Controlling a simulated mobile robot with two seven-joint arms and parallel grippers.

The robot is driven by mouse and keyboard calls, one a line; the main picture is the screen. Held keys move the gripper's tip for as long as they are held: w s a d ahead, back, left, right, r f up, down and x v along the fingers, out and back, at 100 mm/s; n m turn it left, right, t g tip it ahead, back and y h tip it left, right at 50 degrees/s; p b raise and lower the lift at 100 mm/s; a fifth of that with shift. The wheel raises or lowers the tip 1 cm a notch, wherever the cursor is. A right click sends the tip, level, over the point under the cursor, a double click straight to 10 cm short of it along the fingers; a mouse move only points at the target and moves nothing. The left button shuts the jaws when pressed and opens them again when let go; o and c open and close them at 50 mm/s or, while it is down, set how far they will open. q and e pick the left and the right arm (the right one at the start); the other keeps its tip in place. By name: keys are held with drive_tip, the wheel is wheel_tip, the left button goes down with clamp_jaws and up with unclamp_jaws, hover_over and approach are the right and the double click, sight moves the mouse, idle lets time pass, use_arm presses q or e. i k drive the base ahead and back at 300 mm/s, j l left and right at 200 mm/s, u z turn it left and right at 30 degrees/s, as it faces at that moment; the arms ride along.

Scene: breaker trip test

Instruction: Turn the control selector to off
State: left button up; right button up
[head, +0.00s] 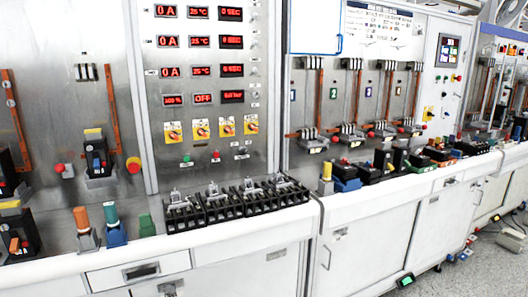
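A row of several yellow square plates with rotary knobs sits on the grey panel below the red displays, from the leftmost selector (173,131) to the rightmost selector (250,124). Another small yellow selector plate (428,113) is on the panel at the right. I cannot tell which one is the control selector, and the knob positions are too small to read. Neither of my grippers shows in the head view.
Red displays (203,98), one reading OFF, fill the upper panel. Green (186,158) and red buttons lie below the selectors. Black clamp fixtures (237,203) line the white bench ledge (240,229). A red button (59,168) protrudes at left. Grey floor (480,270) is open at lower right.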

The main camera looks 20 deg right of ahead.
sight(243, 151)
drive_tip(key=i+l, duration=0.1)
drive_tip(key=l, duration=0.25)
drive_tip(key=i+l+z, duration=0.1)
drive_tip(key=l, duration=0.3)
drive_tip(key=i+l, duration=0.1)
drive_tip(key=l, duration=0.25)
drive_tip(key=i+l+z, duration=0.1)
drive_tip(key=l, duration=0.25)
drive_tip(key=i+l, duration=0.1)
drive_tip(key=l, duration=0.25)
drive_tip(key=i+l+z, duration=0.1)
drive_tip(key=l, duration=0.25)
